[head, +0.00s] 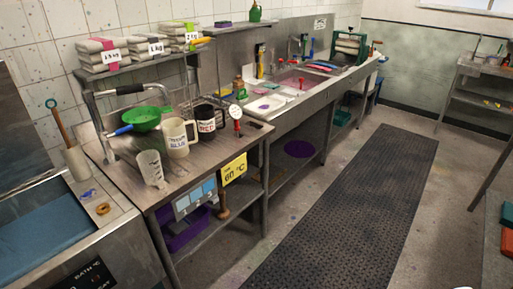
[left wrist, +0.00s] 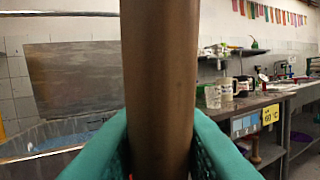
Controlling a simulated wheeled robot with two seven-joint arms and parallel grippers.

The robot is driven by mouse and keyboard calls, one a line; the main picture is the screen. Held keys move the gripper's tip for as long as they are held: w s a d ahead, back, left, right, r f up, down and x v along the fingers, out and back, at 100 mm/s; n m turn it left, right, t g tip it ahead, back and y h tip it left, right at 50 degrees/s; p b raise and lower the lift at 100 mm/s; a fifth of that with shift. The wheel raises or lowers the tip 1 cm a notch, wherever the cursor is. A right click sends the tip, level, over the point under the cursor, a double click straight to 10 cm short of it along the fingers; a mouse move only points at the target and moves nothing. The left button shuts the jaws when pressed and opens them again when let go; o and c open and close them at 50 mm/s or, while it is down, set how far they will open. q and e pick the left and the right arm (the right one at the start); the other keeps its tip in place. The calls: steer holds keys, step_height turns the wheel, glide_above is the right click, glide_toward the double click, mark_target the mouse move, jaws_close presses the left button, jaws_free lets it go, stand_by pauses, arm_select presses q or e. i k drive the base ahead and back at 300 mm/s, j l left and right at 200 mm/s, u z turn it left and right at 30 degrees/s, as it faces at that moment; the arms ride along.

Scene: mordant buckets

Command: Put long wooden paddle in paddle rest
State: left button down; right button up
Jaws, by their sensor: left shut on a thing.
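In the left wrist view a thick brown wooden shaft (left wrist: 160,70) stands upright across the middle, likely the handle of the long paddle. My left gripper (left wrist: 160,150) is shut on it, with one teal finger on each side. The shaft's ends are out of frame. My left gripper and this shaft do not show in the head view. A pale upright holder (head: 78,162) stands on the back ledge by the bath, with a thin brown stick in it; I cannot tell if it is the paddle rest. My right gripper is not in view.
A bath with blue liquid (head: 35,240) is at the lower left. A metal bench (head: 185,185) beside it carries a green strainer (head: 141,119), mugs and a measuring beaker (head: 150,168). A dark mat (head: 350,205) covers clear floor at the right.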

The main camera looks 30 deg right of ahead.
mark_target(254, 161)
steer(key=i+l, duration=0.15)
steer(key=l, duration=0.4)
steer(key=i+l+z, duration=0.1)
steer(key=l, duration=0.5)
steer(key=i+l, duration=0.2)
steer(key=l, duration=0.35)
steer(key=i+l+z, duration=0.1)
steer(key=l, duration=0.45)
steer(key=i+l, duration=0.25)
steer(key=l, duration=0.3)
steer(key=i+l+z, duration=0.1)
steer(key=l, duration=0.45)
steer(key=i+l, duration=0.3)
steer(key=l, duration=0.25)
steer(key=i+l+z, duration=0.1)
steer(key=l, duration=0.45)
steer(key=i, duration=0.1)
